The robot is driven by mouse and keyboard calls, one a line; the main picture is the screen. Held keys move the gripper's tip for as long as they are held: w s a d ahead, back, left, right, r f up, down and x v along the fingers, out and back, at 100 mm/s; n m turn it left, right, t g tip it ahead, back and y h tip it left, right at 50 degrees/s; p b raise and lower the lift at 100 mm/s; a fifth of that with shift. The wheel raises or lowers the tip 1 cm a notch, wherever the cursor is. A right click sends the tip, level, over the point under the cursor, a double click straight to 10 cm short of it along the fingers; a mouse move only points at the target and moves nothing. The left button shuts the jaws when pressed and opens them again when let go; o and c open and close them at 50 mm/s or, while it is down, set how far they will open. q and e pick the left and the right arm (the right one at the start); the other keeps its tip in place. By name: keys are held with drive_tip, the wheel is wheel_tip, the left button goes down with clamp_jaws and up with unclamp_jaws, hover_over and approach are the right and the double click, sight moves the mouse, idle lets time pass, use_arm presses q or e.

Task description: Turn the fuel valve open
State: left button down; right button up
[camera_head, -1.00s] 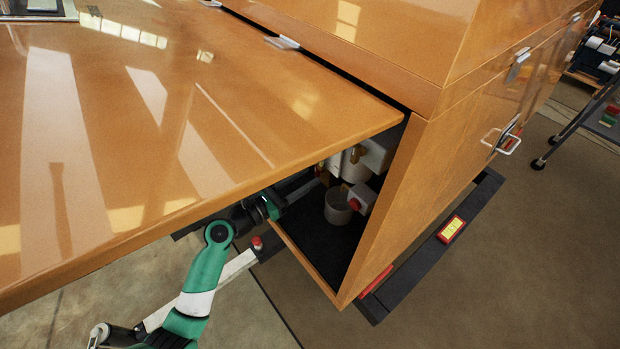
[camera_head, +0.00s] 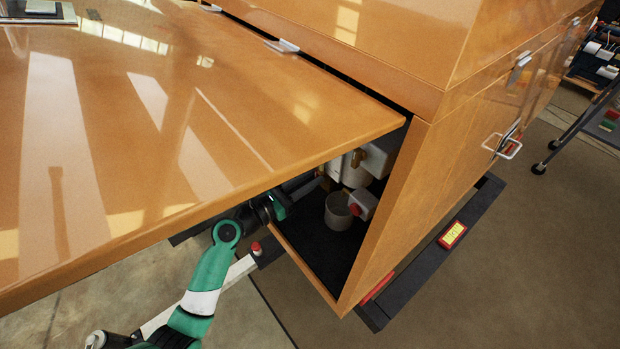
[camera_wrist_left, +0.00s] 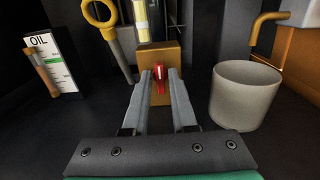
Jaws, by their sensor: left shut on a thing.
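The fuel valve shows in the left wrist view as a brass-coloured block (camera_wrist_left: 158,59) with a small red lever (camera_wrist_left: 160,76) on its front. My left gripper (camera_wrist_left: 161,88) has its two fingers on either side of the red lever and is shut on it. The lever looks roughly upright in this view. In the head view my left arm reaches into the open orange cabinet (camera_head: 400,225) under the raised panel, and the panel hides the fingertips and the valve. My right gripper is in neither view.
In the left wrist view a grey cup (camera_wrist_left: 244,98) stands close on the right, with a brass pipe (camera_wrist_left: 268,30) above it. A yellow ring handle (camera_wrist_left: 101,14) and an OIL gauge (camera_wrist_left: 50,60) are on the left. The orange panel (camera_head: 180,120) overhangs my arm.

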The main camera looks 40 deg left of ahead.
use_arm(q)
drive_tip(key=m+p, duration=0.1)
drive_tip(key=m, duration=0.2)
drive_tip(key=shift+m, duration=0.3)
drive_tip(key=m, duration=0.4)
drive_tip(key=shift+d+f+m, duration=0.1)
drive_tip(key=shift+d+m, duration=0.05)
drive_tip(key=shift+m, duration=0.15)
drive_tip(key=m+b, duration=0.1)
drive_tip(key=m, duration=0.3)
drive_tip(key=shift+f, duration=0.1)
drive_tip(key=m+b, duration=0.1)
drive_tip(key=m, duration=0.4)
drive_tip(key=shift+m, duration=0.3)
drive_tip(key=c, duration=0.9)
unclamp_jaws()
